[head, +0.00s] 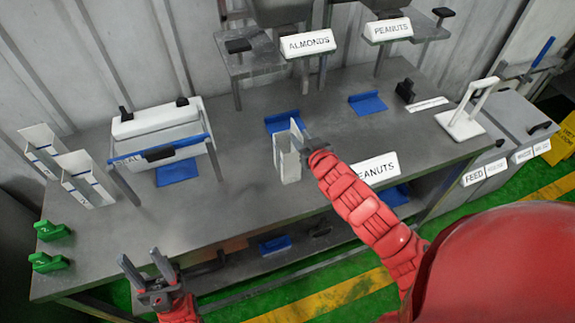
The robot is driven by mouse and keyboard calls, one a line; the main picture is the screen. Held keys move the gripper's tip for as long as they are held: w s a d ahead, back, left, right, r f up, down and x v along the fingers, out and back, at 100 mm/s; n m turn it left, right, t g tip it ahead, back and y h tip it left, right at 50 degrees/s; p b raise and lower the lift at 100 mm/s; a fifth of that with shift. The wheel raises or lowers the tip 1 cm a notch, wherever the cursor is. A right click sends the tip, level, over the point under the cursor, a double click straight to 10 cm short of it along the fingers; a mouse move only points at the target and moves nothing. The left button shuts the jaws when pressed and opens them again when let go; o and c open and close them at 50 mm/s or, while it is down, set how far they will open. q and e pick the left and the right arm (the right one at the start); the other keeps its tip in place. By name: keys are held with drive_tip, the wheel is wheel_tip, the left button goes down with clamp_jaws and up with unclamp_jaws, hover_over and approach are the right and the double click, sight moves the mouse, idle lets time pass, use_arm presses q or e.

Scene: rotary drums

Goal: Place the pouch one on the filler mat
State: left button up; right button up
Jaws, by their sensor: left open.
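A white, open-topped pouch (288,166) is upright near the middle of the grey table. My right gripper (301,138) is at its upper right edge and appears shut on it; the fingertips are partly hidden. I cannot tell whether the pouch's base touches the table. A blue mat (283,122) lies just behind it, below the ALMONDS filler. Another blue mat (367,103) lies below the PEANUTS filler, further right. My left gripper (146,270) is open and empty at the table's front left edge.
A sealer (160,125) with a blue mat (177,172) stands left of the pouch. White pouch-like pieces (85,178) and green blocks (52,231) are at far left. A PEANUTS sign (375,170) and white stand (462,122) are right. Bare table lies left of the pouch.

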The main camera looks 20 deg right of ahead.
sight(297, 133)
drive_tip(key=shift+p+x, duration=0.4)
drive_tip(key=shift+x, duration=1.4)
drive_tip(key=shift+f, duration=0.15)
clamp_jaws()
